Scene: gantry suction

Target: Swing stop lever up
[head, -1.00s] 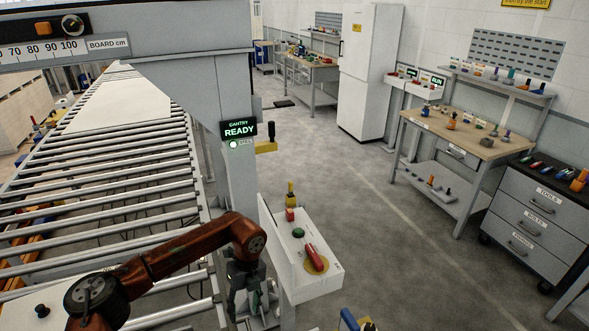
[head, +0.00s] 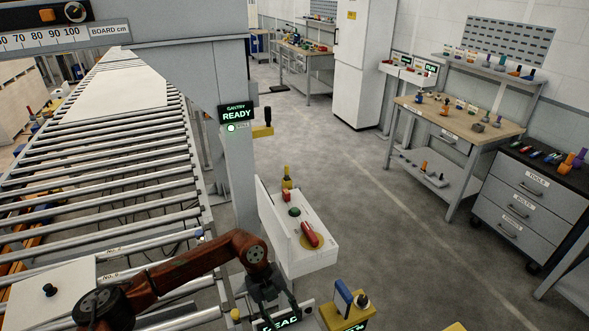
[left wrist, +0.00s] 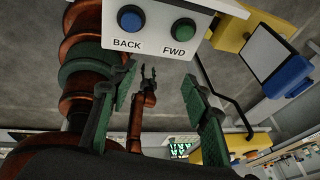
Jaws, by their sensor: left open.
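No lever is labelled as the stop lever, so I cannot tell which one it is. A black-handled lever on a yellow mount (head: 263,129) is on the gantry post. A red handle (head: 310,235) lies on the white side panel. A yellow block with a blue-edged upright part (head: 343,298) stands at the bottom; a yellow and blue part (left wrist: 284,78) shows in the left wrist view. My left gripper (head: 273,298) is near the bottom, below the white panel. In the left wrist view its jaws (left wrist: 162,103) are open and empty. A small distant gripper (left wrist: 148,75), apparently my right, shows between them.
A panel with BACK and FWD buttons (left wrist: 157,28) is close above my left fingers. The roller conveyor (head: 110,205) fills the left, bearing a pale board (head: 125,93). A workbench (head: 455,118) and tool cabinet (head: 540,190) stand right. The floor between is clear.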

